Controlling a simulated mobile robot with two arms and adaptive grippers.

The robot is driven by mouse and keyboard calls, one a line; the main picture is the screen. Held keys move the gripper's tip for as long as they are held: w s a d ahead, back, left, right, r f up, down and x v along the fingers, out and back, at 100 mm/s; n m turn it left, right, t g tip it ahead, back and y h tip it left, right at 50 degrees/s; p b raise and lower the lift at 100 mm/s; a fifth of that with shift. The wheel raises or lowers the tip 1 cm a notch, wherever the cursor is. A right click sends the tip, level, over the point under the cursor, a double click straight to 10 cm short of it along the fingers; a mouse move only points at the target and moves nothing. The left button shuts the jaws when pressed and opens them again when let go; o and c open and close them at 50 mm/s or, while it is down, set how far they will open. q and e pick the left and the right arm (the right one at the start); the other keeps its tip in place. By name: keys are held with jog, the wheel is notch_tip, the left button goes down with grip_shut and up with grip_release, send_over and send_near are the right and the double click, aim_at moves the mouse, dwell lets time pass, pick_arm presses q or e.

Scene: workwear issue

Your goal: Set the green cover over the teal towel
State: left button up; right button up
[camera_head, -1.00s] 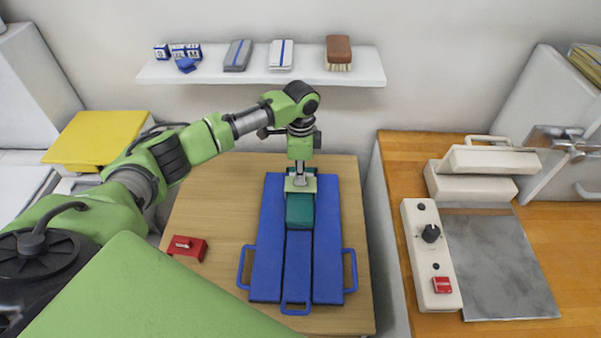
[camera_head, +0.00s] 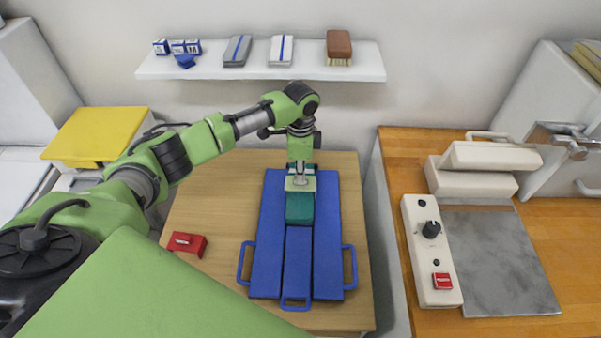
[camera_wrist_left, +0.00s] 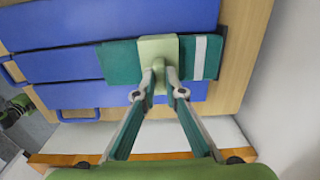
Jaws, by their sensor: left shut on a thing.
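The teal towel (camera_head: 299,208) lies folded in a long strip on the middle of the blue folding board (camera_head: 266,235). In the left wrist view the towel (camera_wrist_left: 121,62) has a white stripe near one end. The pale green cover (camera_head: 300,184) sits crosswise over the towel; it also shows in the left wrist view (camera_wrist_left: 158,46). It spans the towel's width, but I cannot tell whether it touches the towel or the board. My left gripper (camera_head: 300,172) points down above the cover, its fingers shut on the cover's raised grip. My right gripper is out of view.
A red box (camera_head: 187,244) lies on the wooden table (camera_head: 215,215) left of the board. A wall shelf (camera_head: 215,70) holds small boxes, cloths and a brush. To the right, a counter (camera_head: 400,160) carries a press and a control panel (camera_head: 431,255).

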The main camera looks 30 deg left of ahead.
pick_arm(q)
jog(key=shift+f, duration=0.75)
jog(key=o, duration=0.8)
jog(key=shift+o, duration=0.2)
jog(key=o, duration=0.4)
notch_tip(320, 180, up, 7)
jog(key=p, duration=0.7)
jog(key=shift+r, duration=0.1)
